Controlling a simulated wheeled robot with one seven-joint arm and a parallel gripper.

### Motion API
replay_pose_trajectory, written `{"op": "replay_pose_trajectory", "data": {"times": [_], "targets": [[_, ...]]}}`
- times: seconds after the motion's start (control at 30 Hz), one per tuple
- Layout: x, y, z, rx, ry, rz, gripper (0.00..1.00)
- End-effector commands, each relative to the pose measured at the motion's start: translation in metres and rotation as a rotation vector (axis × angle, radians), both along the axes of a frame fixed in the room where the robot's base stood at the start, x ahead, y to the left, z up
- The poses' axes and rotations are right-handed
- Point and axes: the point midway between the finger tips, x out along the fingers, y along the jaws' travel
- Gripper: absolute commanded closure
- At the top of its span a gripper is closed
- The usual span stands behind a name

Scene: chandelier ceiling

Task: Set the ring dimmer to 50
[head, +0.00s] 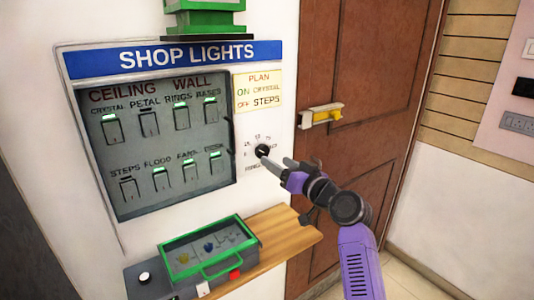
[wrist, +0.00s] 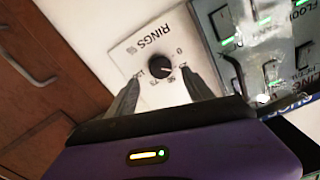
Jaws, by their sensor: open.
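The ring dimmer is a round black knob (head: 262,150) on a white plate right of the switch panel, with small numbers around it. In the wrist view the knob (wrist: 162,70) shows with the word RINGS and its scale upside down. A light mark on the knob seems to point toward the right of that view, but I cannot read the exact setting. My gripper (head: 279,162) is right in front of the plate. In the wrist view my gripper (wrist: 160,82) is open, with one dark finger on each side of the knob; clear gaps show, and it holds nothing.
The SHOP LIGHTS panel (head: 72,145) with several switches is left of the dimmer. A yellow plan note (head: 258,90) hangs above it. Below, a wooden shelf (head: 285,235) carries a green-framed box (head: 208,252). A brown door (head: 345,100) with a handle (head: 322,116) is at the right.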

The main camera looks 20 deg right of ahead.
Motion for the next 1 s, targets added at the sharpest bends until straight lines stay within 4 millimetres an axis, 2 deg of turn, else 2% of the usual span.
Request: {"op": "replay_pose_trajectory", "data": {"times": [0.4, 0.6, 0.9, 1.0], "targets": [[0.052, 0.017, 0.002, 0.0, -0.002, -0.002, 0.4], [0.063, 0.02, 0.001, 0.0, -0.002, -0.002, 0.4], [0.064, 0.021, 0.001, -0.001, -0.002, -0.003, 0.4], [0.064, 0.021, 0.001, -0.001, -0.002, -0.003, 0.59]]}}
